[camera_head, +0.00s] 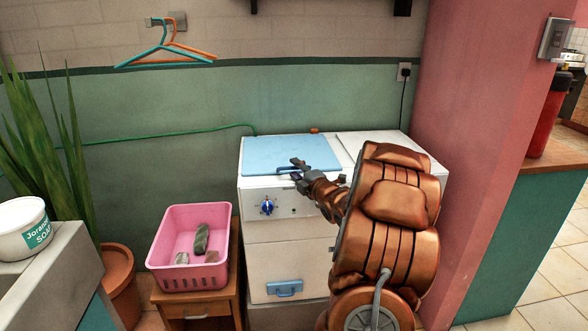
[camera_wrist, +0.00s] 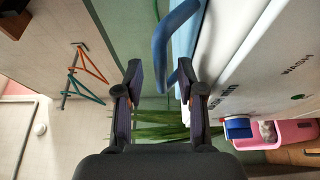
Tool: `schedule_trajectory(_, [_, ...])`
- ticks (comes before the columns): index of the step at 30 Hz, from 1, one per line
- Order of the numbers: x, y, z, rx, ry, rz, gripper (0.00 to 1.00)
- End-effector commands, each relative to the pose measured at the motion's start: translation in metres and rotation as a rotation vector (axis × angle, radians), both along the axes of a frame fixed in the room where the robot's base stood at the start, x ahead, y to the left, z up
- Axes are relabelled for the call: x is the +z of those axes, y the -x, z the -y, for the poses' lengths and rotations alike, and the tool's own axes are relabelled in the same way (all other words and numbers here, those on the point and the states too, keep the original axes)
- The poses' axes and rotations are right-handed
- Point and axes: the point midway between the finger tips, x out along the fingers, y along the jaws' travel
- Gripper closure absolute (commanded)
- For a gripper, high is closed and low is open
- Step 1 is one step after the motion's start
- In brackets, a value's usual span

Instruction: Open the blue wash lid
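The blue wash lid (camera_head: 280,150) lies flat and shut on the left part of the white washing machine's top. My gripper (camera_head: 297,170) is at the lid's front edge, just right of its middle. In the wrist view, the lid's blue loop handle (camera_wrist: 160,45) sticks out between the two fingers of my open gripper (camera_wrist: 160,73). I cannot tell whether a finger touches the handle. My gripper partly hides the handle in the head view.
The washing machine (camera_head: 262,228) has a blue dial (camera_head: 267,207) on its front. A pink basket (camera_head: 188,275) stands on a small wooden table at left. A pink wall (camera_head: 480,130) rises close on the right. Hangers (camera_head: 165,50) hang on the back wall.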

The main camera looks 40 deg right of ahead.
Motion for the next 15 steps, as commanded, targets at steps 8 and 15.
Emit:
schedule_trajectory(8, [-0.002,-0.016,0.004,-0.001,-0.004,-0.003,0.61])
schedule_trajectory(15, [-0.002,-0.016,0.005,-0.002,-0.003,-0.003,0.61])
